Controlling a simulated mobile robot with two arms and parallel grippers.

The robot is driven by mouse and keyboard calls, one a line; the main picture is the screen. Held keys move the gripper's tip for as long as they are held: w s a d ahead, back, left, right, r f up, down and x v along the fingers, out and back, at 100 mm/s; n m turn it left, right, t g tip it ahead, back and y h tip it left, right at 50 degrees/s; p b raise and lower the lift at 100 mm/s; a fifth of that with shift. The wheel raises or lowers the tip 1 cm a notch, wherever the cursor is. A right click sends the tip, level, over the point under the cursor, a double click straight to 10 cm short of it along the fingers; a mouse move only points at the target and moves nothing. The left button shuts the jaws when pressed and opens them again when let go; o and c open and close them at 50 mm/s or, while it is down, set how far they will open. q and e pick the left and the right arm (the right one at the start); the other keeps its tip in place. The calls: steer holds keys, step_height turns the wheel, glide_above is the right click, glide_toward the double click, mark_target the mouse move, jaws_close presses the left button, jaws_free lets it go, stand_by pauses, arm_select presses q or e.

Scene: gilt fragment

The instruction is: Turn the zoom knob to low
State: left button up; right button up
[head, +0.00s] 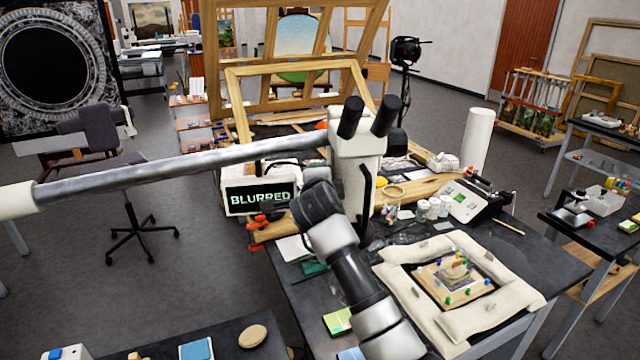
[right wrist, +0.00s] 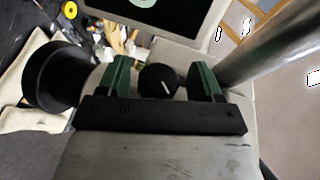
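A white microscope head (head: 357,150) with two black eyepieces hangs on a grey metal boom above the table. In the right wrist view a round black knob (right wrist: 157,80) with a white pointer line sits on its pale body. The line points toward the lower right of that picture. My right gripper (right wrist: 159,68) is open, with one green finger on each side of the knob and a small gap on both sides. A screen (head: 260,197) beside the microscope reads "BLURRED". My left gripper is not in view.
The boom (head: 190,165) crosses from the left to the microscope. Floor to the left is mostly clear around an office chair (head: 95,135).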

steer(key=shift+s, duration=0.1)
steer(key=shift+s, duration=0.25)
steer(key=b+v, duration=0.4)
steer(key=v, duration=0.6)
steer(key=shift+r, duration=0.1)
